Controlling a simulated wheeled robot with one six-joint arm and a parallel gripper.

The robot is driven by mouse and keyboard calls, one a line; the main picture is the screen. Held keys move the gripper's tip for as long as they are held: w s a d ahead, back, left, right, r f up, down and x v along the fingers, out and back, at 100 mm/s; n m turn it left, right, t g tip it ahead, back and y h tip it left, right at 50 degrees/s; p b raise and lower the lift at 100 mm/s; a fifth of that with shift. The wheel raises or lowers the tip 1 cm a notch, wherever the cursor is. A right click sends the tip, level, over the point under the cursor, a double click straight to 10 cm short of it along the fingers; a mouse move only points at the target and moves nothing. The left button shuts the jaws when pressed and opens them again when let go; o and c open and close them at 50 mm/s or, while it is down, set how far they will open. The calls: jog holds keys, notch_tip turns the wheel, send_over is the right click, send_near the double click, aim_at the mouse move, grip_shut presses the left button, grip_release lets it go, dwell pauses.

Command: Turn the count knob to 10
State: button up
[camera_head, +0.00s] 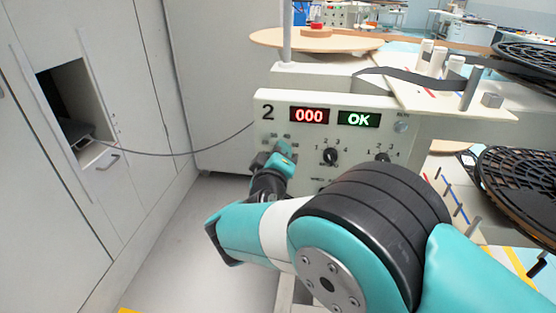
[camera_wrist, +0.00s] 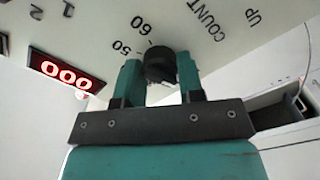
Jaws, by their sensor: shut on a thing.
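The count knob (camera_wrist: 160,66) is a black knob on the cream panel, with COUNT and the numbers 50 and 60 printed around it in the wrist view. My gripper (camera_wrist: 161,75) is shut on the knob, with one teal finger on each side of it. In the head view my gripper (camera_head: 279,152) is at the left part of the station 2 panel (camera_head: 262,150) and hides the knob. The red display (camera_head: 309,116) reads 000, and it also shows in the wrist view (camera_wrist: 66,74). The knob's pointer cannot be made out.
A green OK display (camera_head: 358,118) and two more black knobs (camera_head: 331,156) (camera_head: 382,159) sit to the right on the panel. A dark cable (camera_head: 175,154) runs left to an open recess (camera_head: 75,95) in the cabinet. Black reels (camera_head: 520,180) stand at the right.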

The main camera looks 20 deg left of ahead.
jog(key=shift+n, duration=0.9)
jog(key=o, duration=0.9)
jog(key=shift+s+b, duration=0.15)
jog(key=shift+b, duration=0.15)
jog(key=b+v, duration=0.2)
jog(key=v, duration=1.5)
jog(key=shift+d+b, duration=0.15)
jog(key=shift+b, duration=0.2)
